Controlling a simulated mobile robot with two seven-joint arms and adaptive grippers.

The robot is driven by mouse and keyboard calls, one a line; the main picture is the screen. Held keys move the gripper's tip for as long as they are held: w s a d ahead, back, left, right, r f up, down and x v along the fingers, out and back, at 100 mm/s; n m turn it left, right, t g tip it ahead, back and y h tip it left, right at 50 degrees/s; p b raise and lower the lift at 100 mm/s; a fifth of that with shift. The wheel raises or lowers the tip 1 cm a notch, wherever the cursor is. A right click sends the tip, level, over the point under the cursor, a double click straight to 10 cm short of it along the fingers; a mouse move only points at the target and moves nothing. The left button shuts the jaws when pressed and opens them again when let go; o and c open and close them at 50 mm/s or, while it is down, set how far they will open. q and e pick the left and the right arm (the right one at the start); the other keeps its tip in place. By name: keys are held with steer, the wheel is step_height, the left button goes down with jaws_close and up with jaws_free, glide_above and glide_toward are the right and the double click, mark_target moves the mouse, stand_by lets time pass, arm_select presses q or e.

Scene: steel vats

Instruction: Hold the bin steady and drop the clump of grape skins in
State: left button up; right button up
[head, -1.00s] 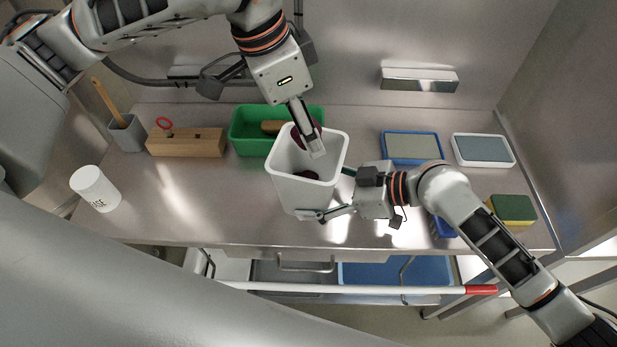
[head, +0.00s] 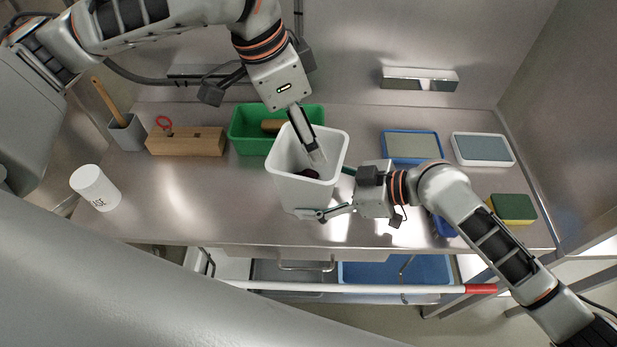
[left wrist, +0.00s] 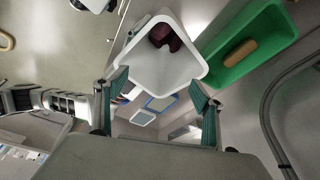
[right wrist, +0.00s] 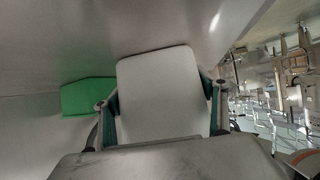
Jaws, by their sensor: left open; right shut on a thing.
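The white bin (head: 300,192) stands upright on the steel counter, and its side fills the middle of the right wrist view (right wrist: 160,95). My right gripper (head: 338,190) is shut on the bin from its right side. My left gripper (head: 316,157) points down into the bin's mouth, open and empty. The dark red clump of grape skins (left wrist: 166,37) lies inside the bin in the left wrist view, apart from the left fingers. In the head view only a dark patch of it (head: 311,173) shows past the fingers.
A green tray (head: 248,143) with a brush-like thing stands just behind the bin. A wooden block (head: 190,142) and a white canister (head: 95,187) stand left. Blue-rimmed (head: 412,147) and white-rimmed trays (head: 483,150) and a sponge (head: 513,208) lie right. The front-left counter is clear.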

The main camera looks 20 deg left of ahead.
arm_select(q)
steer(key=v, duration=1.2)
arm_select(e)
steer(key=o, duration=0.9)
steer(key=v, duration=1.2)
steer(key=shift+s, duration=0.1)
